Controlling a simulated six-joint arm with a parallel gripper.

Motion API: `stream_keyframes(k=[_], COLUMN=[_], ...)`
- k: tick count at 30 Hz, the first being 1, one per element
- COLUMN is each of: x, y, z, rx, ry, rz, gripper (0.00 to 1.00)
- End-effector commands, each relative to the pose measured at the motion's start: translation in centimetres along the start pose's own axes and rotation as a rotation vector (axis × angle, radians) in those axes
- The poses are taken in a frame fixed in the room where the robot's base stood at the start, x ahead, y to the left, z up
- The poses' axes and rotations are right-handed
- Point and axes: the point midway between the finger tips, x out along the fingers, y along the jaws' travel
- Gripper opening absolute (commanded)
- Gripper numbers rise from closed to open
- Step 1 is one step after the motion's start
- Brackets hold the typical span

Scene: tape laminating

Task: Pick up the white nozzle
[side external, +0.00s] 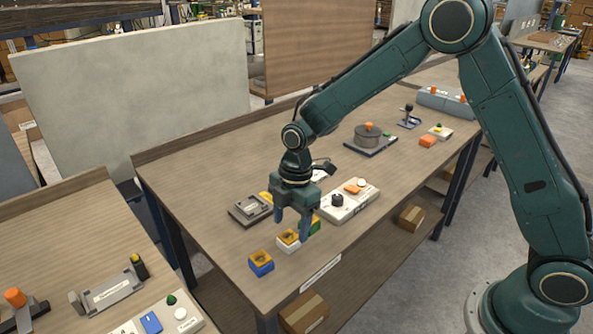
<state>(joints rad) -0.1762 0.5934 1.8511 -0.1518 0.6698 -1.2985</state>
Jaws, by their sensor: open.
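The white nozzle (288,246) appears to be the small white block with a yellow-orange top, in the middle of a row of three near the front edge of the table. A blue block (261,268) with a yellow top sits to its left, and a green block (314,226) sits to its right, partly hidden by a finger. My gripper (291,227) points down with its fingers apart, over or just behind the white nozzle. It holds nothing that I can see. I cannot tell whether a finger touches the white nozzle.
A white control box (350,204) with a black knob stands to the right. A round grey device (368,138) is farther back. The wooden table (200,195) is clear to the left.

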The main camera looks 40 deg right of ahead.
Motion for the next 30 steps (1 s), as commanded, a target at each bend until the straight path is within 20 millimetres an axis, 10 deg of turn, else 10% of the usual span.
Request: stream_keyframes(k=[9,26,30], x=[3.4,3.7,3.7], y=[0.1,0.2,0.2], z=[0.1,0.1,0.1], rx=[0.0,-0.001,-0.001], ry=[-0.002,-0.001,-0.001], rz=[-0.002,0.0,0.0], gripper=[0.64,0.64,0.4])
